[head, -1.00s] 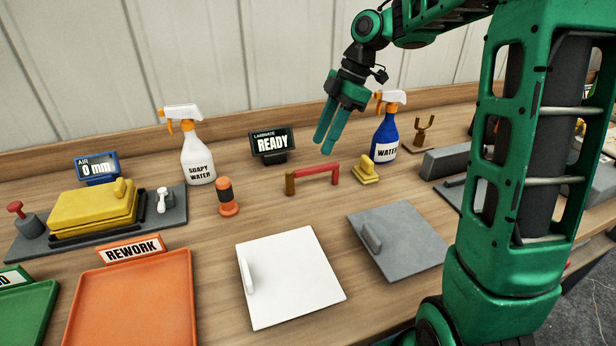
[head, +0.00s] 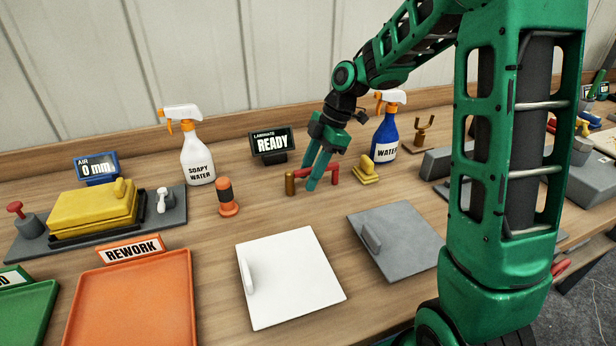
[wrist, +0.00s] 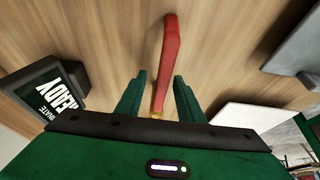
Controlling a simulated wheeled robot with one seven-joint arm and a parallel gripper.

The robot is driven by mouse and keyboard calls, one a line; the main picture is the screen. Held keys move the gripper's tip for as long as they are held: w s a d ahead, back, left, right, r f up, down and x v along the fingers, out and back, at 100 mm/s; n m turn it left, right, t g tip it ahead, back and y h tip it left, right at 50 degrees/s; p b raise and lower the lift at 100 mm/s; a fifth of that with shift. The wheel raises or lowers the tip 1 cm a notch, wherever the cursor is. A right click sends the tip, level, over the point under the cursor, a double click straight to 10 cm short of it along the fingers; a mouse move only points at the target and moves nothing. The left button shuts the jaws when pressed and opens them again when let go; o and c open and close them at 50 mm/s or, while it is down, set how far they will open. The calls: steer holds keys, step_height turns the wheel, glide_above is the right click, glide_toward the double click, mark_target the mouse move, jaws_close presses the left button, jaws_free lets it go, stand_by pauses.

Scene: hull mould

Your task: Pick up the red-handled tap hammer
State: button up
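The red-handled tap hammer has a red handle (head: 333,174) and a brass end (head: 290,184). In the wrist view the red handle (wrist: 168,50) runs between the two fingers of my gripper (wrist: 159,77), with a gap on each side. The brass end is mostly hidden there by the gripper body.
The READY display (head: 272,145) stands behind the hammer. A yellow-handled block (head: 366,170) and a blue WATER bottle (head: 385,135) stand close on the right. An orange-and-black cylinder (head: 227,197) is on the left. White (head: 290,280) and grey (head: 405,240) plates lie in front.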

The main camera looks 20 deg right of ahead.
jaws_close()
stand_by(0.3)
steer(key=shift+r, duration=0.55)
steer(key=r, duration=0.3)
steer(key=shift+s+a+r, duration=0.2)
steer(key=shift+s+a, duration=0.05)
steer(key=s+a+r, duration=0.6)
steer(key=s+a, duration=0.1)
steer(key=s, duration=0.1)
steer(key=shift+a+r, duration=0.2)
steer(key=c, duration=0.8)
jaws_free()
steer(key=shift+s, duration=0.15)
jaws_close()
